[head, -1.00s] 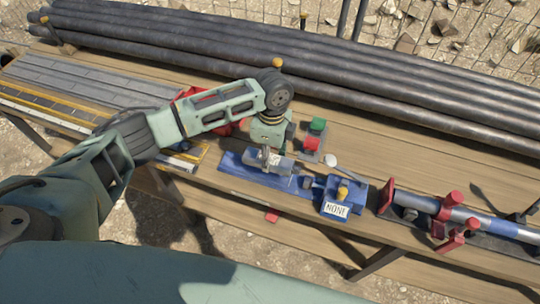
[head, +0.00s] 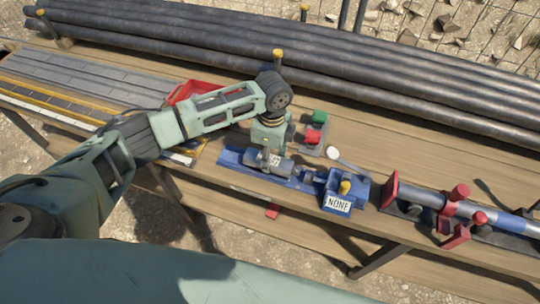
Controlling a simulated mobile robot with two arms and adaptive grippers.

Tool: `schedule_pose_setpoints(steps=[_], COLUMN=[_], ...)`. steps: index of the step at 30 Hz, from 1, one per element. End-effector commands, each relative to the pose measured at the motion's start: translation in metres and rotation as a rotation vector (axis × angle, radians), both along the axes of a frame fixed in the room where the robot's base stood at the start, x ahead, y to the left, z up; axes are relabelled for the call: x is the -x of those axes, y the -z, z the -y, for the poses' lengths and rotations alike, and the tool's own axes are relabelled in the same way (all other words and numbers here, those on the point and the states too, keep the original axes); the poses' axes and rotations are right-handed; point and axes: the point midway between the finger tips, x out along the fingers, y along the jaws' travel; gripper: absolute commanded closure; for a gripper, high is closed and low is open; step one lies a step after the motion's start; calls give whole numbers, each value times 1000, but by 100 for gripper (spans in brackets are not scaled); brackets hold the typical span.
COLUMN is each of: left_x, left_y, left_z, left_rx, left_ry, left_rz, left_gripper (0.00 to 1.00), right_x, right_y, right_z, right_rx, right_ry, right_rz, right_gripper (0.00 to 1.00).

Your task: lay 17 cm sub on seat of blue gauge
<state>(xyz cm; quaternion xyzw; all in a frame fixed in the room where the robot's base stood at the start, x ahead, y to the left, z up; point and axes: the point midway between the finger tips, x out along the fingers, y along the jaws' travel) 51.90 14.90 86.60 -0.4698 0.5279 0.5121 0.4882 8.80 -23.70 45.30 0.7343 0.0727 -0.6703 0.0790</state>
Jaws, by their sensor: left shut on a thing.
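The blue gauge (head: 232,162) lies on the bench at the middle, a long blue bed with a block (head: 338,199) at its right end. The block bears a sign reading "NONE" and a yellow knob. The sub (head: 281,166), a short grey cylinder with a white label, is over the gauge's bed and lies along it. My left gripper (head: 266,152) points down from above and is shut on the sub; its fingertips are partly hidden. I cannot tell whether the sub touches the seat. My right gripper is not in view.
A small stand with green and red buttons (head: 316,127) is just behind the gauge. A red tray (head: 186,92) is behind my left arm. A pipe in red clamps (head: 458,210) lies to the right. Long dark pipes (head: 400,88) line the back.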

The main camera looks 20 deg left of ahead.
Motion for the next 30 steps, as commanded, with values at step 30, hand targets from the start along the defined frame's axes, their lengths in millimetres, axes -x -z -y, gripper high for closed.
schedule_pose_setpoints(steps=[30], left_x=[0], left_y=[8], left_z=[0], left_rx=[1], left_ry=[0], left_rz=[1], left_gripper=[100], right_x=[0], right_y=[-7], right_z=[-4], right_rx=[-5], right_ry=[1], right_rz=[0], right_gripper=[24])
